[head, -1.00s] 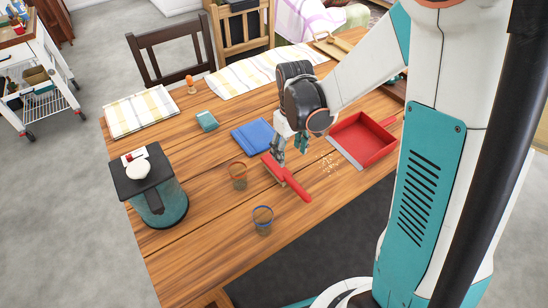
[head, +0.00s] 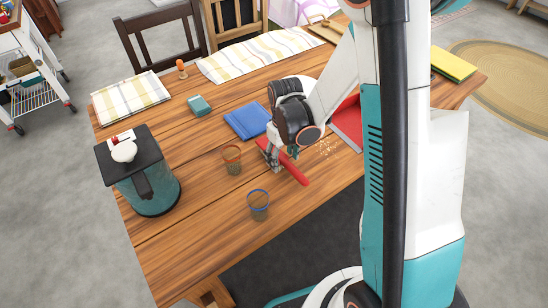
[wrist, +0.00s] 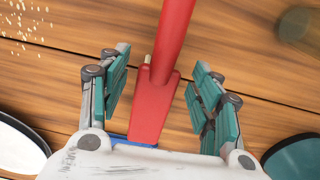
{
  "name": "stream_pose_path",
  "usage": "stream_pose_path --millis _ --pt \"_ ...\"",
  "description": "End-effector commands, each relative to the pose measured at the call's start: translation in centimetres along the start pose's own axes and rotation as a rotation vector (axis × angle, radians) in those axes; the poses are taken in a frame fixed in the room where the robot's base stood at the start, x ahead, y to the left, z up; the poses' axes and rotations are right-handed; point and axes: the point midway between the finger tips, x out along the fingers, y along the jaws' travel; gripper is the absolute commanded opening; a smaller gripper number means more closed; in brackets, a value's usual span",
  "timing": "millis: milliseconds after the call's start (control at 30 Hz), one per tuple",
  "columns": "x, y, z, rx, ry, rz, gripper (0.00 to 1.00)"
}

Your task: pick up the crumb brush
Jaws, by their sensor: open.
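The crumb brush is red with a long handle (head: 293,172) and lies on the wooden table, its handle pointing to the front right in the head view. In the wrist view the red brush (wrist: 152,98) runs between the two teal-padded fingers of my gripper (wrist: 160,90), with a gap on each side. My gripper also shows in the head view (head: 279,157), low over the brush's head end. It is open and holds nothing. The bristles are mostly hidden, with only a small pale bit showing beside the brush in the wrist view.
Two glasses, one red-rimmed (head: 232,160) and one blue-rimmed (head: 258,205), stand left and in front of the brush. A blue cloth (head: 247,120) lies behind. A red dustpan (head: 346,125) and crumbs (head: 327,147) are to the right. A teal coffee maker (head: 145,175) stands at left.

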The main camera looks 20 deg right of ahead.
Motion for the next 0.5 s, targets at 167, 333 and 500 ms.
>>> stream_pose_path --millis 167,333,500 --pt "2.18 0.01 0.00 0.000 0.000 0.000 0.58" --pt "2.05 0.01 0.03 0.000 0.000 0.000 0.58" --pt "2.04 0.01 0.03 0.000 0.000 0.000 0.27"
